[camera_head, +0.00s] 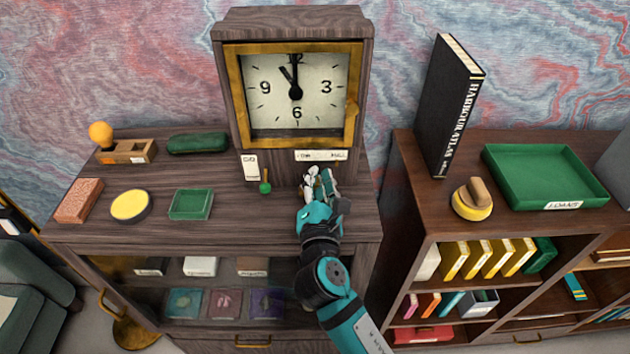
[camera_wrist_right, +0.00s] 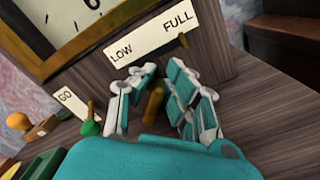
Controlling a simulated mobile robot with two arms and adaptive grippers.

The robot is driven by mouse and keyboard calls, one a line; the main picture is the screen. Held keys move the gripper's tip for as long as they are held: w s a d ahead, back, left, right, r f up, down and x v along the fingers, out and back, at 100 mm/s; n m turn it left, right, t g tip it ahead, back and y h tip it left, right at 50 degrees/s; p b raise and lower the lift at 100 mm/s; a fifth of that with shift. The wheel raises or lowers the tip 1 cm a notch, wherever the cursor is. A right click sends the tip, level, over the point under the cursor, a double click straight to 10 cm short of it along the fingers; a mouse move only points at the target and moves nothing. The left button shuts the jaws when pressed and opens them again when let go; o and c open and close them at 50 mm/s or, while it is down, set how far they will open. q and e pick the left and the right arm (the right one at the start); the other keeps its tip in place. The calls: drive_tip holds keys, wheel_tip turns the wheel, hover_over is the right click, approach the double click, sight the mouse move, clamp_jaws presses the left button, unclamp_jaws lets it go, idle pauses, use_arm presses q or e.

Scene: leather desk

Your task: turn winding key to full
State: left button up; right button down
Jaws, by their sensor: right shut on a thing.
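The wooden clock (camera_head: 295,90) stands at the back of the dark wooden cabinet, its hands at about eleven. My right gripper (camera_head: 319,187) is in front of the clock's lower body. In the wrist view, the right gripper (camera_wrist_right: 152,98) is shut on the brass winding key (camera_wrist_right: 154,103), which shows between its fingers. In the head view the fingers hide the key. My left gripper is not in view.
A green-tipped lever (camera_head: 265,186) hangs below the GO label (camera_head: 250,166), just left of my right gripper. A green tray (camera_head: 191,204), yellow round tin (camera_head: 131,206) and brick-coloured block (camera_head: 78,201) lie farther left. A bookcase (camera_head: 405,185) stands at right.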

drive_tip(key=m, duration=0.1)
drive_tip(key=m+b, duration=0.1)
drive_tip(key=m, duration=0.1)
drive_tip(key=f+m+b, duration=0.1)
drive_tip(key=m, duration=0.1)
drive_tip(key=shift+d, duration=0.3)
drive_tip(key=shift+m, duration=0.3)
drive_tip(key=c, duration=1.3)
unclamp_jaws()
